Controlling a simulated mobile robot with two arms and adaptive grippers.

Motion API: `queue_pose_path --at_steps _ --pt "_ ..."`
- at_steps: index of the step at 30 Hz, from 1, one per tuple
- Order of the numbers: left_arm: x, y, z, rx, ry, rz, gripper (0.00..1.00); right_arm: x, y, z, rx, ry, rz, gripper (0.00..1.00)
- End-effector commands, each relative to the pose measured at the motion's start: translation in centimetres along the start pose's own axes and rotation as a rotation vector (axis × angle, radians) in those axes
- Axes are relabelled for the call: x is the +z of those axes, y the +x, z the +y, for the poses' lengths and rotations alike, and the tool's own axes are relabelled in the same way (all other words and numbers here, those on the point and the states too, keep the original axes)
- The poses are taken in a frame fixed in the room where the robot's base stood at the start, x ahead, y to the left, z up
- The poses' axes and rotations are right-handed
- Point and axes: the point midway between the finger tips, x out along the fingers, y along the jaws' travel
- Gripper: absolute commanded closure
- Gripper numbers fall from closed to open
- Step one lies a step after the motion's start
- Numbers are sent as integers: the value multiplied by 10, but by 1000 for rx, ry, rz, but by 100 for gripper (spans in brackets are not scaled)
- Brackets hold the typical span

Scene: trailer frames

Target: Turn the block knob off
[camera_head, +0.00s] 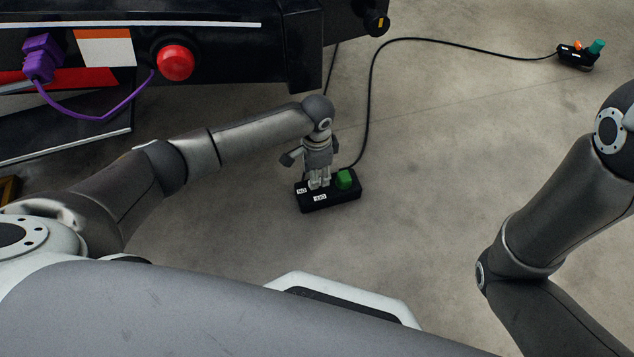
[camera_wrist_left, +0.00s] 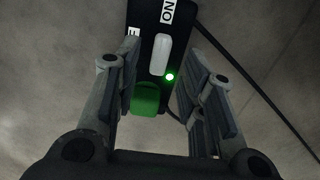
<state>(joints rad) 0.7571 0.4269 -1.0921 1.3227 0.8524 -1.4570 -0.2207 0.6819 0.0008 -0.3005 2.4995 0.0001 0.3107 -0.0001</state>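The black power block (camera_head: 334,202) lies on the floor near the middle of the head view. A green plug (camera_head: 344,179) sits at its right end. In the left wrist view, the block (camera_wrist_left: 151,20) has a pale elongated knob (camera_wrist_left: 160,55). The knob's upper end points towards the ON label (camera_wrist_left: 168,12). Another label at the left is partly hidden by a finger. A green light (camera_wrist_left: 169,76) glows beside the knob. My left gripper (camera_head: 319,183) points down over the block. Its fingers (camera_wrist_left: 162,62) are open on either side of the knob, apart from it. My right gripper is out of view.
A black cable (camera_head: 371,90) runs from the block to another block (camera_head: 577,57) with orange and teal parts at the back right. A black machine with a red button (camera_head: 176,63) and purple plug (camera_head: 42,58) stands at the upper left. The floor between is clear.

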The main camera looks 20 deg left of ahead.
Motion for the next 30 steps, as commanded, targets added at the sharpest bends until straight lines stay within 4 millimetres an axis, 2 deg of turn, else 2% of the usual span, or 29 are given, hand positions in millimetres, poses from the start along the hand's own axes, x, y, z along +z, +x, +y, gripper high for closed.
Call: queue_pose_path --at_steps 1,6,20,28,30 --pt "0 12 0 0 0 0 62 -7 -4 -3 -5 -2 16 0" --pt "0 27 0 0 0 1 62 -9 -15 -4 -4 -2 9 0" --pt "0 32 0 0 0 1 62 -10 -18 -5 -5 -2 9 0" --pt "0 32 0 -1 0 1 97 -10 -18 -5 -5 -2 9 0" --pt "0 32 0 -1 0 1 100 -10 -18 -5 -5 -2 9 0"
